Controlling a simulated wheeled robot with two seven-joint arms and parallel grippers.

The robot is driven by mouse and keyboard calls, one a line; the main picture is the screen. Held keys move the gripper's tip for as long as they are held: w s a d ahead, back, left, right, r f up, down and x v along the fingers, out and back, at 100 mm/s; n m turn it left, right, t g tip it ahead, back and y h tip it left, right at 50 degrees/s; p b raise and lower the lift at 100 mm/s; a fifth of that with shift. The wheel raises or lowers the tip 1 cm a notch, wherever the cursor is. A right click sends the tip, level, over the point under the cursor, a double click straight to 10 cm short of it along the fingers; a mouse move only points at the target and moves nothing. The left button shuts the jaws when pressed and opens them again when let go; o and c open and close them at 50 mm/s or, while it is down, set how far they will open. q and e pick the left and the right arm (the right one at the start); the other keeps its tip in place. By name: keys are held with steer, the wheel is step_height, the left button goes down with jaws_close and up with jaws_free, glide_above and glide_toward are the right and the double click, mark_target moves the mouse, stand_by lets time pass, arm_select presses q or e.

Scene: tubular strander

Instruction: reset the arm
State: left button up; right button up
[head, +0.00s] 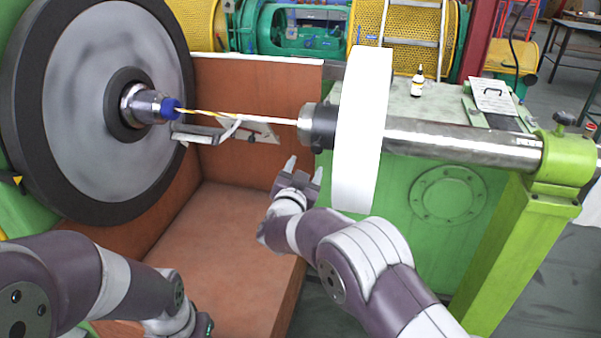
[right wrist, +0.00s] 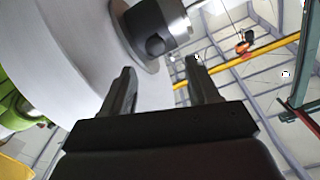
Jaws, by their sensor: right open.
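My right gripper (head: 303,172) is open and empty, just below the shaft line and left of the white disc (head: 362,130). In the right wrist view its two fingers (right wrist: 162,90) stand apart with nothing between them. The white disc (right wrist: 70,50) and a dark collar with a metal shaft (right wrist: 155,30) show close beyond the fingers. My left arm comes in from the lower left of the head view. Its gripper fingers cannot be made out there.
A large grey wheel (head: 75,90) with a blue-tipped hub (head: 168,108) stands at left. A yellow-and-white strand (head: 250,118) runs from it to the dark collar (head: 318,125). A steel shaft (head: 460,142) rests on a green post (head: 500,240). A bottle (head: 417,82) stands on the green cabinet.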

steer(key=s+a+f+n+g+y, duration=0.1)
steer(key=a+f+n+g+y, duration=0.2)
steer(key=f, duration=0.4)
steer(key=s+f+n+g+y+p, duration=0.1)
steer(key=s+f+n+g+y, duration=0.4)
steer(key=s, duration=0.5)
steer(key=s+d+r+g+h+p, duration=0.1)
steer(key=s+d+g, duration=0.3)
steer(key=s+d, duration=0.5)
steer(key=s+d+r+m+g+h+p, duration=0.1)
steer(key=s+d+g, duration=0.3)
steer(key=s+d, duration=0.6)
steer(key=s+r+h, duration=0.1)
steer(key=s, duration=0.4)
steer(key=shift+s+d+r+p, duration=0.2)
steer(key=shift+s+r+p, duration=0.15)
steer(key=shift+r+p, duration=0.05)
